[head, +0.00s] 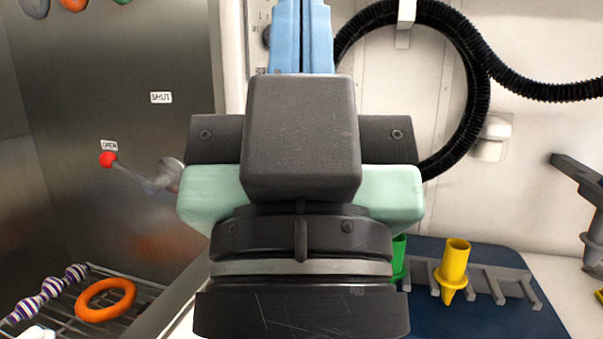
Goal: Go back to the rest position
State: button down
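My gripper (302,38) fills the middle of the head view, seen from behind. Its body is dark grey with mint-green parts at the sides. Two light blue parts that look like its fingers point up and away, close together with a narrow dark line between them. Their tips run out of the top of the picture, so I cannot tell whether they are open or shut. I see no object between them in the part that shows.
A red-knobbed lever (135,172) points to the OPEN label on the metal wall. An orange ring (105,300) and a striped toy (48,291) lie on a wire rack. A yellow nozzle (455,262) stands in a grey holder (515,281); a green one (399,258) is partly hidden. A black hose (480,75) hangs behind.

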notch_tip(320, 180, up, 26)
jog(key=p, duration=2.3)
jog(key=c, duration=1.5)
grip_release()
jog(key=shift+f, duration=0.15)
jog(key=shift+c, duration=0.2)
